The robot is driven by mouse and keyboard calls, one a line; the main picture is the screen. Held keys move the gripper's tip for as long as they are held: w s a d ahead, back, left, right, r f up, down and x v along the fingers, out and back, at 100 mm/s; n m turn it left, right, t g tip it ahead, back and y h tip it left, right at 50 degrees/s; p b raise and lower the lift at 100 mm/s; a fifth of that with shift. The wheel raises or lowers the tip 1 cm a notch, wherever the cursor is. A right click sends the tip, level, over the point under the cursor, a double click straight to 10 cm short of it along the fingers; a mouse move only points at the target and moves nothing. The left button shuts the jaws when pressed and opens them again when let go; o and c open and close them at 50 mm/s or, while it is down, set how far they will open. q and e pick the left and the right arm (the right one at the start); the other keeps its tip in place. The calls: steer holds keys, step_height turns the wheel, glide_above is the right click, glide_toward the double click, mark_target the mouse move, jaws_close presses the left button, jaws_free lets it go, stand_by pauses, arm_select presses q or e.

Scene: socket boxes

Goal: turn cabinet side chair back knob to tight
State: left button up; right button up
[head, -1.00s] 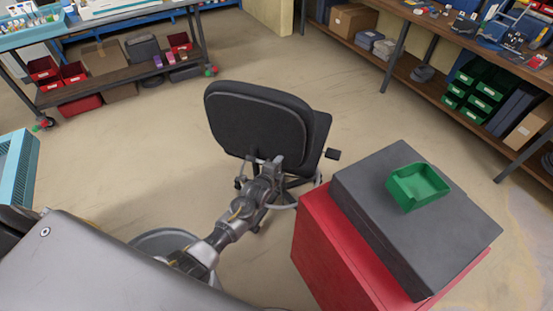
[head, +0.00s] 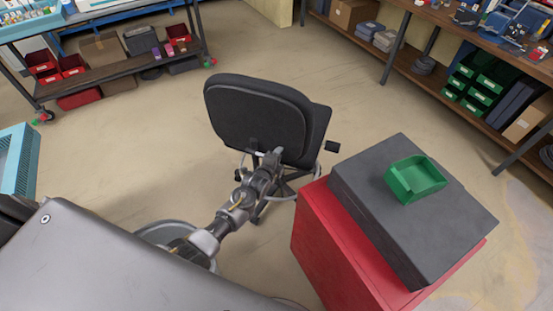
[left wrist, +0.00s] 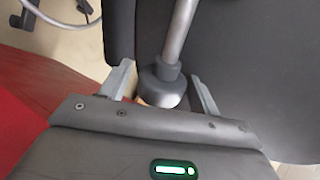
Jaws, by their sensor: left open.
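The black office chair (head: 255,112) stands on the floor left of the red cabinet (head: 325,240), its back toward me. My left gripper (head: 266,156) is at the lower part of the chair back. In the left wrist view the dark round knob (left wrist: 161,86), at the end of a grey metal rod, sits between the two fingers of my left gripper (left wrist: 163,88). The fingers are open, with a gap on each side of the knob. In the head view the gripper hides the knob. My right gripper is not in view.
A dark grey case (head: 410,215) with a green bin (head: 414,179) lies on the cabinet. A wheeled shelf cart (head: 120,65) stands at the back left, a long workbench (head: 450,100) at the right. The floor behind the chair is clear.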

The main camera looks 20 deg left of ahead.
arm_select(q)
steer(key=v, duration=1.1)
steer(key=shift+b, duration=0.3)
steer(key=shift+w, duration=0.1)
